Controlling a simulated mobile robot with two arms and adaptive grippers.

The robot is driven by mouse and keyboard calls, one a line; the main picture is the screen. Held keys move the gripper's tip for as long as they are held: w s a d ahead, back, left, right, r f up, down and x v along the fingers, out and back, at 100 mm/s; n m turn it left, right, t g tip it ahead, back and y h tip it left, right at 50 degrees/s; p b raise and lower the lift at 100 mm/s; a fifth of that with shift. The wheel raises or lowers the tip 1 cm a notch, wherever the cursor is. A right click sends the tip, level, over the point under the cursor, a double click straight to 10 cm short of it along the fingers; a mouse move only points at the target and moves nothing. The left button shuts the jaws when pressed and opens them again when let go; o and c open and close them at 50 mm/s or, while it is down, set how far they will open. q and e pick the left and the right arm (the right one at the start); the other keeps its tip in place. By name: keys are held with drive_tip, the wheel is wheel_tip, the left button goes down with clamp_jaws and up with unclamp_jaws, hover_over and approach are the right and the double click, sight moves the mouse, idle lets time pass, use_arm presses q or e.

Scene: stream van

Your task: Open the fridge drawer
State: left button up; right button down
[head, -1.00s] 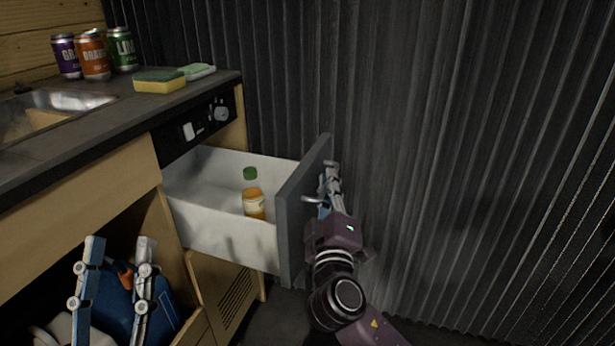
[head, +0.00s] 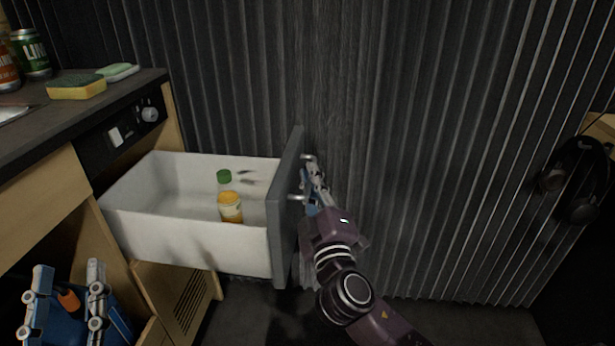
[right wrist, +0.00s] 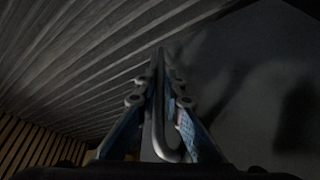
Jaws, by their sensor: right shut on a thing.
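The fridge drawer (head: 185,241) stands pulled far out from the cabinet, with white inner walls and a dark grey front panel (head: 285,210).
A corrugated dark wall (head: 420,150) stands close behind the drawer and my right arm. The counter holds a sponge (head: 76,88), a green cloth-like item (head: 118,72) and cans (head: 30,54). Headphones (head: 578,180) hang at the right. A vented panel (head: 190,300) is below the drawer.

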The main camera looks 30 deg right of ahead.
drive_tip(key=shift+f, duration=0.1)
drive_tip(key=c, duration=2.3)
unclamp_jaws()
drive_tip(key=v, duration=1.2)
